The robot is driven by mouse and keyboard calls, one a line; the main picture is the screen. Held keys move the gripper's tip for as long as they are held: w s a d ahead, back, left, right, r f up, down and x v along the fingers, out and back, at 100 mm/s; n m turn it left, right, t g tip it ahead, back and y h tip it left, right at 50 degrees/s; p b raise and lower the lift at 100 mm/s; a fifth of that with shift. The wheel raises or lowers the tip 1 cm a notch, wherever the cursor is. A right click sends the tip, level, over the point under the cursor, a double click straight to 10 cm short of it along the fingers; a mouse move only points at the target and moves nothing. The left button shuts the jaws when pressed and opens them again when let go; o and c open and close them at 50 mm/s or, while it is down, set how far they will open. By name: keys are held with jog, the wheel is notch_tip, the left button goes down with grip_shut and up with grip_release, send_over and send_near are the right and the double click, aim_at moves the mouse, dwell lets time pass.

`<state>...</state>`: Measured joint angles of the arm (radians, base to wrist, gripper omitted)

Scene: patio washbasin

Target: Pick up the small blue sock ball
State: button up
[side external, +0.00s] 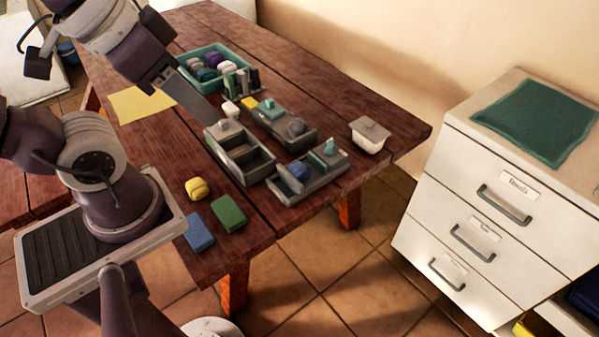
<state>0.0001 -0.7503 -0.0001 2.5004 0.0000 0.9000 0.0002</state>
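A small blue ball-like item (300,171) sits in the left part of a grey divided box (325,174) near the table's right side; it looks like the blue sock ball, but its texture is too small to tell. A teal tray (190,55) at the back holds several rolled balls in white, purple and dark colours. My gripper (207,113) is above the table, left of the grey boxes and well apart from the blue item. Its fingers are seen edge-on, so I cannot tell whether they are open or shut.
Another grey box with open compartments (240,150) and a grey box with teal and grey pieces (283,125) stand close by. A lidded white container (369,134) is at the right.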

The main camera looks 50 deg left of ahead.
jog(key=o, duration=0.8)
jog(key=g, duration=0.5)
send_over(299, 167)
jog(key=d, duration=0.2)
notch_tip(299, 167, down, 21)
jog(key=shift+g, duration=0.3)
jog(key=f, duration=0.4)
jog(key=a+f, duration=0.1)
jog(key=f, duration=0.4)
jog(key=a+f, duration=0.1)
jog(key=f, duration=0.3)
jog(key=shift+f, duration=0.15)
